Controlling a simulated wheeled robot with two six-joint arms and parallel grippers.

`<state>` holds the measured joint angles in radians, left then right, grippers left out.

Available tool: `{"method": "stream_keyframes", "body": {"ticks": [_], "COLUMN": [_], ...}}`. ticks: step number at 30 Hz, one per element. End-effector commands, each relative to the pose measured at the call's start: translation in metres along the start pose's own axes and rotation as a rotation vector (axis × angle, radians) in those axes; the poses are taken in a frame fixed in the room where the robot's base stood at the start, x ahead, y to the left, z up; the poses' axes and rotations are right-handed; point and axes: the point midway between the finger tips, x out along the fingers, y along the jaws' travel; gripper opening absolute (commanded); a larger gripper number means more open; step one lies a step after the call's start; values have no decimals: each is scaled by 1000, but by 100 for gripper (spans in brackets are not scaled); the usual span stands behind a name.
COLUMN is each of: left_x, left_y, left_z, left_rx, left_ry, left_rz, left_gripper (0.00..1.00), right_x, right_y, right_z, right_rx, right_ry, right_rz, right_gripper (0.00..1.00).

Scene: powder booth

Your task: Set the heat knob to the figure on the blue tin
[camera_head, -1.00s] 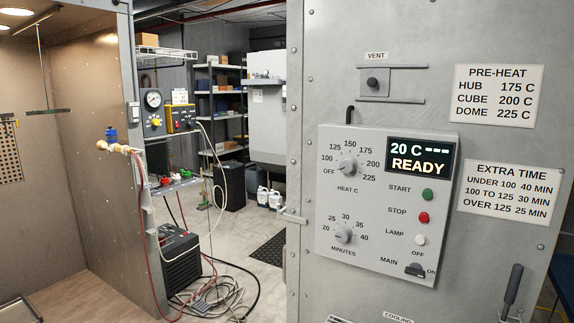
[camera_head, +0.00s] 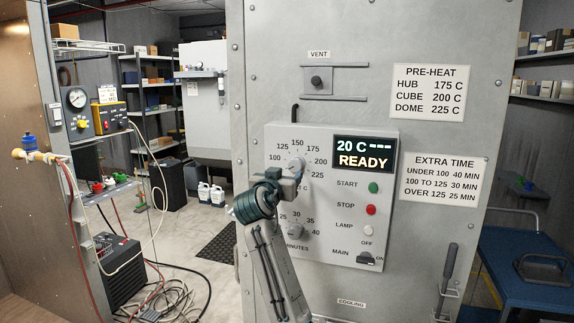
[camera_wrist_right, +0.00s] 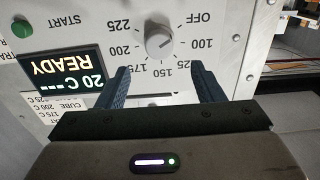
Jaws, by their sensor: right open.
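The heat knob (camera_head: 297,164) is a round grey dial on the control panel, with marks from OFF through 100 to 225. My right gripper (camera_head: 287,182) is in front of the panel just below the knob and covers part of the HEAT C label. In the right wrist view the scene is upside down, and the knob (camera_wrist_right: 159,45) sits beyond the two open fingers (camera_wrist_right: 162,80), roughly centred between them and apart from them. Its pointer direction is too small to tell. I cannot make out a blue tin with a figure. My left gripper is out of view.
The display (camera_head: 364,154) reads 20 C and READY. The minutes knob (camera_head: 295,230) is below my gripper. START, STOP and LAMP buttons are at right. Signs list pre-heat (camera_head: 429,92) and extra time. A blue cup (camera_head: 29,142) is at far left; a blue cart (camera_head: 530,260) at right.

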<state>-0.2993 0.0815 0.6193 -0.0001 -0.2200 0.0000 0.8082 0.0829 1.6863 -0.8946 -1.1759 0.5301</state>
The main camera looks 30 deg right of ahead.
Motion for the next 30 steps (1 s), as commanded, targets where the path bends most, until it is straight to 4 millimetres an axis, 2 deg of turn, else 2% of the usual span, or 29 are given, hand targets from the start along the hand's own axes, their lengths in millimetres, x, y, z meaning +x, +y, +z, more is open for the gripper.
{"method": "stream_keyframes", "body": {"ticks": [3, 12, 18, 26, 30], "left_x": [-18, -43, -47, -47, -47], "left_y": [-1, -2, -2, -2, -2], "left_z": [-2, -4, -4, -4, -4], "left_rx": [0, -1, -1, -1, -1], "left_ry": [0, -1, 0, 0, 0], "left_rz": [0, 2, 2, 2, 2], "left_gripper": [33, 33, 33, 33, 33], "right_x": [24, 75, 88, 89, 89], "right_y": [1, 0, 0, 0, 0], "right_z": [-6, -4, 0, 1, 1], "right_rx": [-5, -5, -2, -1, -1], "right_ry": [0, -1, -1, -1, -1], "right_rz": [3, 1, -1, -2, -2], "right_gripper": [61, 61, 61, 61, 36]}}
